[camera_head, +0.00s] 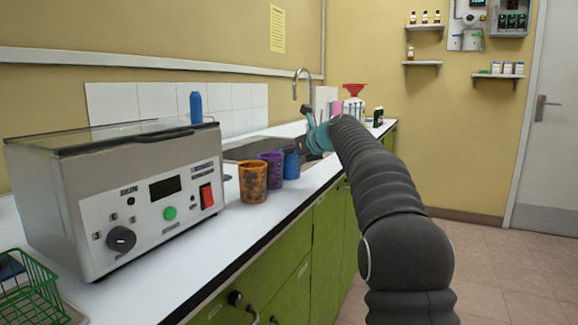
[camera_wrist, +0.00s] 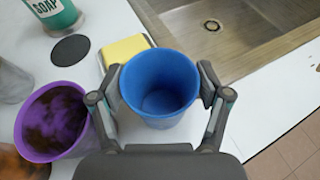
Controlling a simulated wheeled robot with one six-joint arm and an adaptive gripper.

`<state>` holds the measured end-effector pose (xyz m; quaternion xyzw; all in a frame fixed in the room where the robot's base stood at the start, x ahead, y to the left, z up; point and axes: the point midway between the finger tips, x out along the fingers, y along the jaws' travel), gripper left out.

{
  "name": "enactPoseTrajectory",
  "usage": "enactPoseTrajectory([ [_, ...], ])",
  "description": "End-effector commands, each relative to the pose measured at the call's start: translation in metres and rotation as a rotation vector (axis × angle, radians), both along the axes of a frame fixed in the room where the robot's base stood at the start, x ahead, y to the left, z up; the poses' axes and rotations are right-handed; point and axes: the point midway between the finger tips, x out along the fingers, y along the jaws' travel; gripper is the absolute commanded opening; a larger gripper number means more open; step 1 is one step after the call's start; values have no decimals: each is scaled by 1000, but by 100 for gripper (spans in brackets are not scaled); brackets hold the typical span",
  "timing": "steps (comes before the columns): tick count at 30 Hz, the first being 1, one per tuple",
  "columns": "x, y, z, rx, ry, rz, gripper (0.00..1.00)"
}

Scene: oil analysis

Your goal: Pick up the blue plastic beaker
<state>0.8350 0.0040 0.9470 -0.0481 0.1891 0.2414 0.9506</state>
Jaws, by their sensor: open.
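The blue plastic beaker (camera_wrist: 160,84) stands upright on the white counter in the wrist view, open end up and empty. It also shows in the head view (camera_head: 291,163), right of the purple beaker and partly hidden by my gripper and arm. My gripper (camera_wrist: 163,88) is open, with one finger on each side of the blue beaker near its rim. I cannot tell whether the fingers touch its wall. In the head view my arm reaches over the counter to it.
A dirty purple beaker (camera_wrist: 55,122) stands close beside the left finger. An orange beaker (camera_head: 253,182) stands left of it. A yellow sponge (camera_wrist: 124,48), a soap bottle (camera_wrist: 52,14) and the sink (camera_wrist: 235,30) lie beyond. A large grey bath device (camera_head: 130,195) fills the counter's left.

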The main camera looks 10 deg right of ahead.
Motion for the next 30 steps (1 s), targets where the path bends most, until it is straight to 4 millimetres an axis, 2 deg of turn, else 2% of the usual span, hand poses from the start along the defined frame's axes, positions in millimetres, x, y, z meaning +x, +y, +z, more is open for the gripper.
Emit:
enactPoseTrajectory([
  [2,0,0,0,0,0,0,76],
  [6,0,0,0,0,0,0,44],
  [7,0,0,0,0,0,0,38],
  [15,0,0,0,0,0,0,38],
  [20,0,0,8,0,-1,0,38],
  [23,0,0,18,-1,-2,-1,38],
  [30,1,0,59,-1,-3,1,38],
])
